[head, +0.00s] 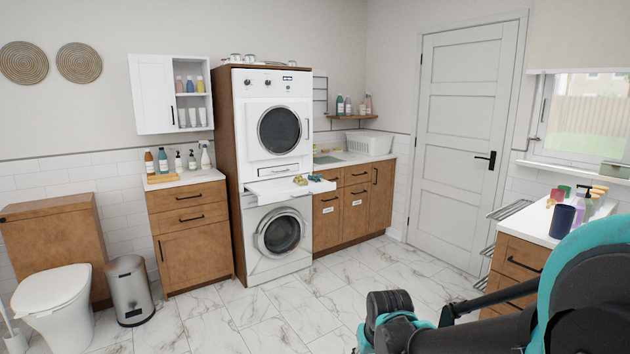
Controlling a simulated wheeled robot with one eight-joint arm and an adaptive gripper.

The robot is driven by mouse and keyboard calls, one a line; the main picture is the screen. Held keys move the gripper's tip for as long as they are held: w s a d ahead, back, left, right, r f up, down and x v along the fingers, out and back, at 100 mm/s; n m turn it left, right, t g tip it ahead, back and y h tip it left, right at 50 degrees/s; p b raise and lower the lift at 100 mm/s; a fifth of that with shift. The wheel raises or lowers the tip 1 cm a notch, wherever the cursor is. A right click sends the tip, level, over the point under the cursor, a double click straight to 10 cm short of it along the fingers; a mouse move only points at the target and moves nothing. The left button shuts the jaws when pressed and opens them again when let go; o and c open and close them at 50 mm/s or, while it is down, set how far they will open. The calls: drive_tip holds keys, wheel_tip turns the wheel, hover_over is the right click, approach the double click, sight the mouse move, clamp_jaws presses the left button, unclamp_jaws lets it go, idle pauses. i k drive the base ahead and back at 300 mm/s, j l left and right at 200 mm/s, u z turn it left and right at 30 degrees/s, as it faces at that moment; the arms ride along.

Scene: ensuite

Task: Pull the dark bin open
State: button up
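Two wooden fronts with small white labels sit low in the counter unit right of the stacked machines: a left labelled front (326,228) and a right labelled front (356,218). Both look closed, each with a dark handle near its top. The label writing is too small to read, so I cannot tell which is the dark bin. A grey metal pedal bin (129,290) with its lid down stands beside the toilet. My teal and black arm fills the lower right, well in front of the counter unit; I see no gripper fingers.
A pull-out shelf (277,191) with small items sticks out between the washer (280,235) and dryer (279,130), left of the labelled fronts. The marble floor (310,305) is clear in the middle. A wooden drawer unit (515,262) stands at right, beside my arm.

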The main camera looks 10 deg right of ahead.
sight(356, 203)
drive_tip(key=i+z, duration=0.1)
drive_tip(key=i, duration=3.25)
drive_tip(key=i+j+z, duration=0.1)
drive_tip(key=i+z, duration=0.15)
drive_tip(key=i, duration=0.3)
drive_tip(key=i+j+z, duration=0.25)
drive_tip(key=i, duration=0.25)
drive_tip(key=i+j+z, duration=0.25)
drive_tip(key=i, duration=0.25)
